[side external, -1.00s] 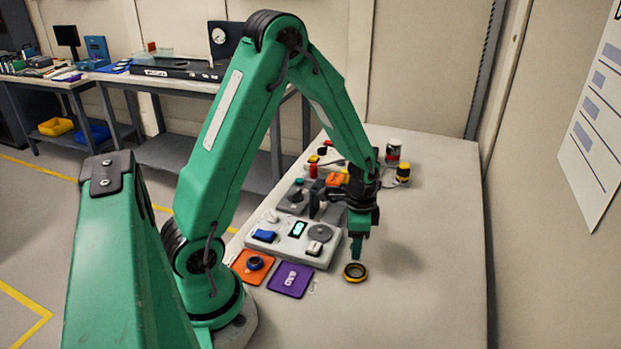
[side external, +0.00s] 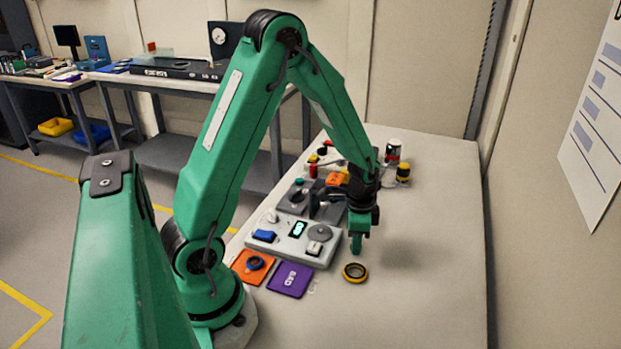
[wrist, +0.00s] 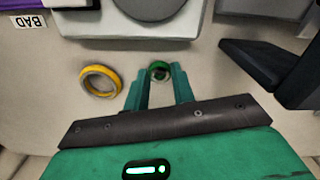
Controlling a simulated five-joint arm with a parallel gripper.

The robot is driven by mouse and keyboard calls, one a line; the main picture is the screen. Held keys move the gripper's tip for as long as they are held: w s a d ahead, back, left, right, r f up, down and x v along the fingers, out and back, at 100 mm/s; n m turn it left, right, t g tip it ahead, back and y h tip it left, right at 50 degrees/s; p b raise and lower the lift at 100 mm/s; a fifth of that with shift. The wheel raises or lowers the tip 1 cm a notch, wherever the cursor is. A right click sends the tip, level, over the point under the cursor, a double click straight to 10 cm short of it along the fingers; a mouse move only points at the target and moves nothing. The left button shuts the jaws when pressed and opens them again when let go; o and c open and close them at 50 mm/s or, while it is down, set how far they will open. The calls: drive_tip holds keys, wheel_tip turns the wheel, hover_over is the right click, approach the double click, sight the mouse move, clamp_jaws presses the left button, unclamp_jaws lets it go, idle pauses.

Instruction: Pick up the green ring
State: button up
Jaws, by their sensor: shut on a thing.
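The green ring (wrist: 159,71) shows in the wrist view between the tips of my gripper (wrist: 160,75). It is small and dark green with a dark middle. My gripper is shut on it, with a green finger on each side. In the side external view, my gripper (side external: 356,247) points down just above the pale table, beside the grey control box. The green ring cannot be made out against the green fingers there.
The grey control box (side external: 290,240), a purple BAD card (side external: 290,279) and an orange card (side external: 248,277) lie to the left. Small items and a black-yellow object (side external: 403,172) stand behind. The table's right side is clear.

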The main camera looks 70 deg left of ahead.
drive_tip(key=shift+r, duration=0.15)
drive_tip(key=shift+r, duration=0.85)
wheel_tip(320, 180, up, 2)
drive_tip(key=shift+r, duration=0.15)
drive_tip(key=s+d+r, duration=0.4)
drive_tip(key=d+r, duration=0.2)
drive_tip(key=d, duration=0.5)
drive_tip(key=shift+r, duration=0.35)
drive_tip(key=shift+a, duration=0.1)
drive_tip(key=s+a+n, duration=0.3)
drive_tip(key=a+n, duration=0.3)
drive_tip(key=a, duration=1)
drive_tip(key=shift+a+r, duration=0.25)
drive_tip(key=shift+r, duration=0.05)
